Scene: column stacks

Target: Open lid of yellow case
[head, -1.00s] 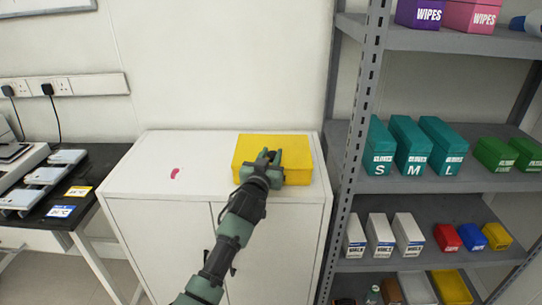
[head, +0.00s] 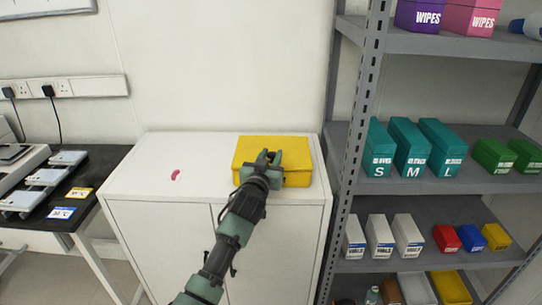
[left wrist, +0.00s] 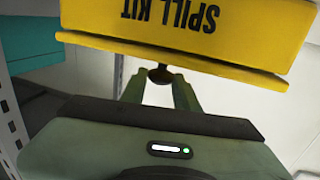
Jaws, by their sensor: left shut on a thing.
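The yellow case (head: 291,150) stands on top of the white cabinet, near its right end. In the left wrist view the case front (left wrist: 190,22) shows upside down with the words "SPILL KIT". The lid's rim (left wrist: 175,60) is the yellow band along that face, and the lid looks down on the case. A small dark knob (left wrist: 160,74) sits at the rim's middle. My left gripper (head: 268,157) is at the front of the case. Its fingers (left wrist: 160,90) are shut on the knob. The gripper hides part of the case front in the head view. My right gripper is not in view.
The white cabinet (head: 145,160) has clear room left of the case, apart from a small pink item (head: 175,175). A grey shelf rack (head: 362,100) with boxes stands close on the right. A black-topped table (head: 100,165) with devices is on the left. A wall is behind.

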